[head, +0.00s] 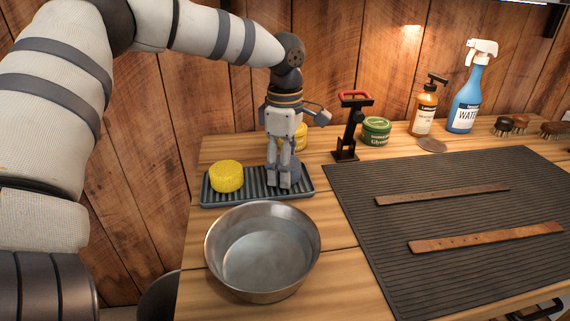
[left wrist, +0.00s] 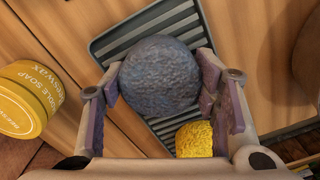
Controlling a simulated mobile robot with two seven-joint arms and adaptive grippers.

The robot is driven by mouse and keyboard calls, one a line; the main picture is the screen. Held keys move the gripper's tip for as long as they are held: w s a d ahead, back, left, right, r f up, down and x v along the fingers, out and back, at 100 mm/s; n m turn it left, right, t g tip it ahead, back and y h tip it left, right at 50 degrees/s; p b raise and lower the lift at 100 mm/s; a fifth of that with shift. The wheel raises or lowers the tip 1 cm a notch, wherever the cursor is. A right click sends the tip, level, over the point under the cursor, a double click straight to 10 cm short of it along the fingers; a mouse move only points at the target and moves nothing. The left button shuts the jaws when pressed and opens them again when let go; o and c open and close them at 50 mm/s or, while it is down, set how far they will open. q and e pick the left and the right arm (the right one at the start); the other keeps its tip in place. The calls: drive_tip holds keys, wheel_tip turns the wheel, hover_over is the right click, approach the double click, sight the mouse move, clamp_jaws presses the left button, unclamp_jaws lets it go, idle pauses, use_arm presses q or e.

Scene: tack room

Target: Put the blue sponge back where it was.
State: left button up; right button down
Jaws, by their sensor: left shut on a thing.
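The blue sponge (left wrist: 160,77) is a rounded, dark blue-grey lump between the fingers of my left gripper (head: 279,186) in the left wrist view. In the head view only part of the sponge (head: 293,172) shows beside the fingers. My left gripper is shut on it and points down at the right part of the grey ribbed tray (head: 246,198). The sponge is at or just above the ribs; I cannot tell whether it touches. A yellow sponge (head: 226,176) sits on the tray's left part. My right gripper is not in view.
A metal bowl (head: 262,255) stands just in front of the tray. A yellow soap tin (head: 301,137) is behind my gripper. A black stand with a red top (head: 349,127) and a green tin (head: 376,130) are to the right. A dark mat (head: 450,215) holds two leather straps.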

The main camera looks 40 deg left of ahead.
use_arm(q)
drive_tip(key=o, duration=1)
drive_tip(key=shift+f, duration=0.1)
wheel_tip(320, 180, up, 12)
drive_tip(key=shift+r, duration=0.2)
